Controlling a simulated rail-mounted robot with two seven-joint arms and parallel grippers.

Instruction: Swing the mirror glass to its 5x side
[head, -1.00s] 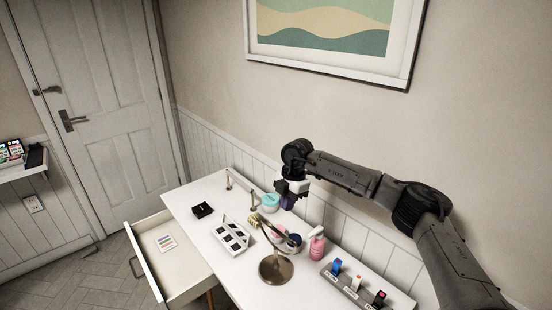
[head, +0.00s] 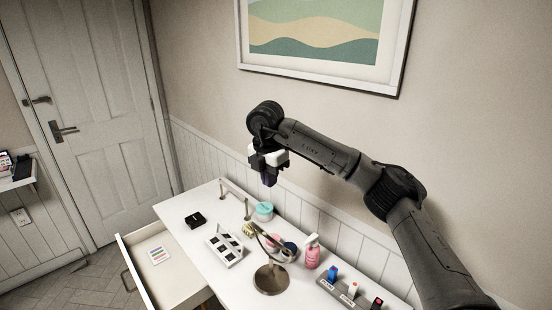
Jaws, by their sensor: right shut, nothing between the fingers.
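The table mirror stands on the white table with a round bronze base (head: 271,279). Its curved bronze frame (head: 256,236) rises above the base and leans to the upper left. The glass is seen too steeply to tell which side faces me, and no 5x mark is readable. My right gripper (head: 269,180) is shut and empty, pointing down in the air. In the picture it is above the mirror and apart from it. My left gripper is out of view.
A pink spray bottle (head: 312,254) and a teal-lidded jar (head: 264,211) stand near the mirror. A compartment tray (head: 224,246) and black box (head: 195,219) lie to its left. A rack of small bottles (head: 345,296) is at right. A drawer (head: 180,271) stands open.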

